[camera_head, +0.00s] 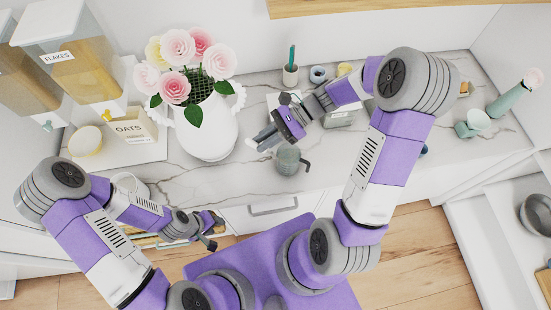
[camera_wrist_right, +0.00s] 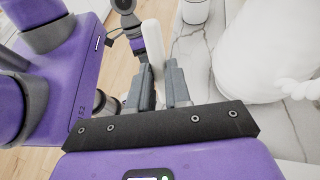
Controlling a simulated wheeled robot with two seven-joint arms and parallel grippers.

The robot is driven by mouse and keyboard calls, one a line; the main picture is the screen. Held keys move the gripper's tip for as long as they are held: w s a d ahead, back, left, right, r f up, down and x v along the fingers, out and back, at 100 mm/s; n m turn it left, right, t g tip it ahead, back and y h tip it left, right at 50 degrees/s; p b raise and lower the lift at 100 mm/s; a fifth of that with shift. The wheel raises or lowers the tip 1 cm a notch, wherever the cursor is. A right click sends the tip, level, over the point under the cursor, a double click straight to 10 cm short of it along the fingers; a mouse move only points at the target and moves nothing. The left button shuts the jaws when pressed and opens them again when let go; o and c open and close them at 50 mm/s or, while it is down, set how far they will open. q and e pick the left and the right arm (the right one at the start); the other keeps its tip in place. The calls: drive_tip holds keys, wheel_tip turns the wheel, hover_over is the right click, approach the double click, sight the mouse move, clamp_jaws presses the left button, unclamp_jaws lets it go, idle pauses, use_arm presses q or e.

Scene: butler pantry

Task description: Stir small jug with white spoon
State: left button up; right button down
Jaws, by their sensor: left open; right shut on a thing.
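The small jug (camera_head: 289,161) is grey-green with a dark handle. It stands near the front edge of the marble counter in the head view. My right gripper (camera_head: 262,138) is above the counter, just behind and left of the jug. It also shows in the right wrist view (camera_wrist_right: 160,84), shut on the white spoon (camera_wrist_right: 153,42). Much of the spoon is hidden between the fingers, and I see no part of it inside the jug. My left gripper (camera_head: 213,231) is open and empty, low in front of the counter.
A white vase of flowers (camera_head: 208,130) stands close left of my right gripper. An oats box (camera_head: 133,130) and a yellow bowl (camera_head: 86,140) are further left. A cup with a green item (camera_head: 290,75) stands behind. Marble in front of the vase is clear.

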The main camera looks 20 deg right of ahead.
drive_tip(key=w+d+f+m+t+b, duration=0.1)
drive_tip(key=d+f+m+t+b, duration=0.1)
drive_tip(key=d+f+b, duration=0.1)
drive_tip(key=w+d+f+m+t+b, duration=0.1)
drive_tip(key=d+f+t+b, duration=0.1)
drive_tip(key=d+f+b, duration=0.2)
drive_tip(key=shift+d+f+m+b, duration=0.3)
drive_tip(key=shift+f+b, duration=0.8)
drive_tip(key=shift+f, duration=1.2)
drive_tip(key=shift+a, duration=0.1)
